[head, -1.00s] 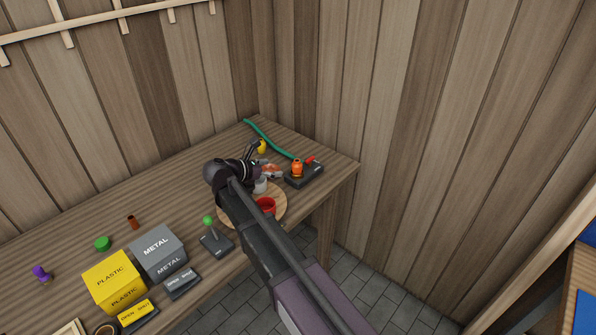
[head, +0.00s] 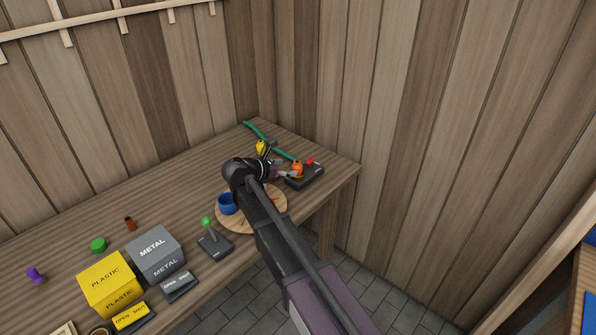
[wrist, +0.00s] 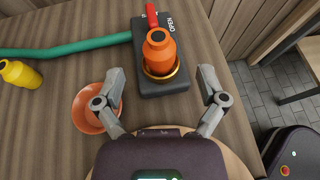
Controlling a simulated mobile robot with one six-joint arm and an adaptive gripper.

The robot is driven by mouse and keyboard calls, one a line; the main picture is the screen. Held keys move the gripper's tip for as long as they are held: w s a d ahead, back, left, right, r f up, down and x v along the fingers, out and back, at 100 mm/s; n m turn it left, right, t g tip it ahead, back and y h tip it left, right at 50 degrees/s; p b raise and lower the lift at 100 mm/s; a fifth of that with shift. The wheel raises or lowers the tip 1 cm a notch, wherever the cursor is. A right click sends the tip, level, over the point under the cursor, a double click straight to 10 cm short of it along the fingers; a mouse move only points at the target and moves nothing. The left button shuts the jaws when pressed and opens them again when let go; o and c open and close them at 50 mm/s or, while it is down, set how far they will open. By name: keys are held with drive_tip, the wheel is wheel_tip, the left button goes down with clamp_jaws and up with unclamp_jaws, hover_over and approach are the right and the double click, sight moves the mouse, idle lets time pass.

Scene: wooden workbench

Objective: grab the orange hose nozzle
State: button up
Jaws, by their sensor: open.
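The orange hose nozzle (wrist: 160,52) stands in a brass ring on a dark valve block (wrist: 164,84) with a red lever (wrist: 151,15). In the head view the nozzle (head: 297,168) is at the right end of the workbench, just beyond my gripper (head: 283,165). In the wrist view my gripper (wrist: 164,86) is open and empty. Its two fingers point toward the block, one on each side of the nozzle's line, with the nozzle ahead of the fingertips. I see no contact with the nozzle.
A green hose (wrist: 75,46) runs left from the block. A blue cup (head: 228,204) stands on a round board (head: 236,225). The bench's right edge is near the block.

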sight(293, 167)
drive_tip(key=shift+b+x, duration=0.8)
drive_tip(key=shift+x, duration=1.55)
drive_tip(key=c, duration=1.2)
